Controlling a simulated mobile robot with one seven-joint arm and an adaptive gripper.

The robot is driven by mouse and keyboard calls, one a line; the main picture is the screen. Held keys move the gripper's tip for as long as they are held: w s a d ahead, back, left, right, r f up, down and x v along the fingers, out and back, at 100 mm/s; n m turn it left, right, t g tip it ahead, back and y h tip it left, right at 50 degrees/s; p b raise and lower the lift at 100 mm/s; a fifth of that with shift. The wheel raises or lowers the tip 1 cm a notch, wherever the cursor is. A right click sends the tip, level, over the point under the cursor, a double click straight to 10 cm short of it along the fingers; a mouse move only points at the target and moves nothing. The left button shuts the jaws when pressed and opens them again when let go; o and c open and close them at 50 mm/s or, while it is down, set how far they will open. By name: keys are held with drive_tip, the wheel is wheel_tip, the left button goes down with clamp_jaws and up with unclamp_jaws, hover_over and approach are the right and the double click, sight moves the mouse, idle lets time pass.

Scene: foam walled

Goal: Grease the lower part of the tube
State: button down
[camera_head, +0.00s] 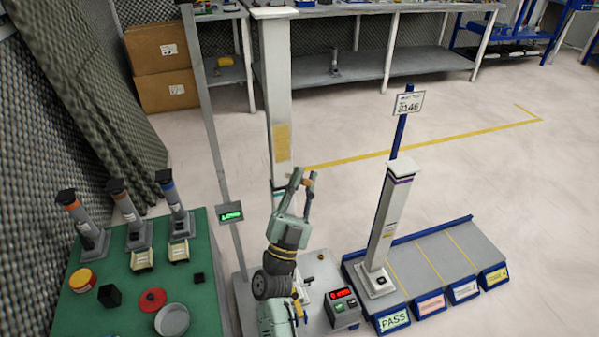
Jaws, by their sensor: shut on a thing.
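A tall white tube (277,75) stands upright behind and left of my gripper. It has a yellowish patch (282,142) on its lower part and a thin teal band near its bottom end. My gripper (304,178) points up, just right of the tube's lower end in the picture. I cannot tell whether this thing touches the tube. A second white tube (391,215) with a purple band stands in the PASS lane of a rack, at the right.
The green table (85,310) at the left bears several banded tools, a yellow tin (82,279), a red lid (152,300) and an open grey tin (172,321). A grey post (215,140) stands close left of the tube. The rack (455,245) has empty lanes.

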drive_tip(key=shift+s+d, duration=0.1)
drive_tip(key=shift+s, duration=0.35)
drive_tip(key=shift+s+d, duration=0.25)
drive_tip(key=shift+s, duration=0.4)
drive_tip(key=shift+s+d, duration=0.2)
drive_tip(key=shift+s, duration=0.45)
